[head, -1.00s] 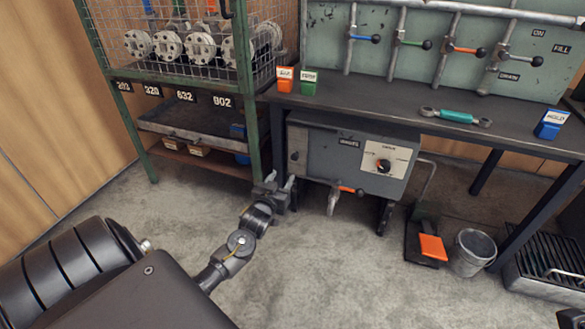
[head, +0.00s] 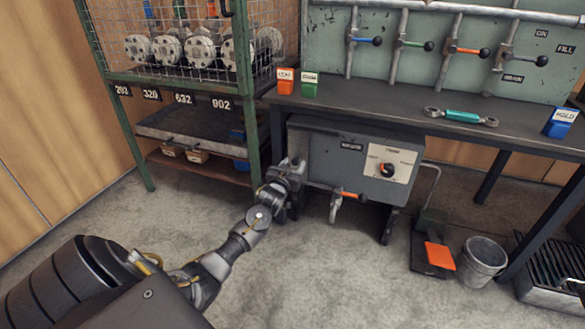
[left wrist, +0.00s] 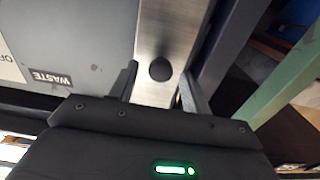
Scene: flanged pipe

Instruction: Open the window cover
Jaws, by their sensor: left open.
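The grey box (head: 345,170) hangs under the bench, with a dial panel on its front. In the left wrist view, a brushed metal plate (left wrist: 165,30) with a round dark knob (left wrist: 160,69) lies beside a grey face (left wrist: 75,35); the plate appears to be the window cover. My left gripper (head: 297,165) is at the left end of the box. In the left wrist view its open fingers (left wrist: 160,88) stand on either side of the knob, with gaps showing. Whether the fingers reach the knob's depth is unclear. My right gripper is out of view.
A green rack (head: 249,135) stands close to the left of my gripper. An orange-handled valve (head: 345,194) sticks out below the box. The bench (head: 390,108) overhangs it. A pedal (head: 439,256) and bucket (head: 482,260) stand at right; the floor in front is clear.

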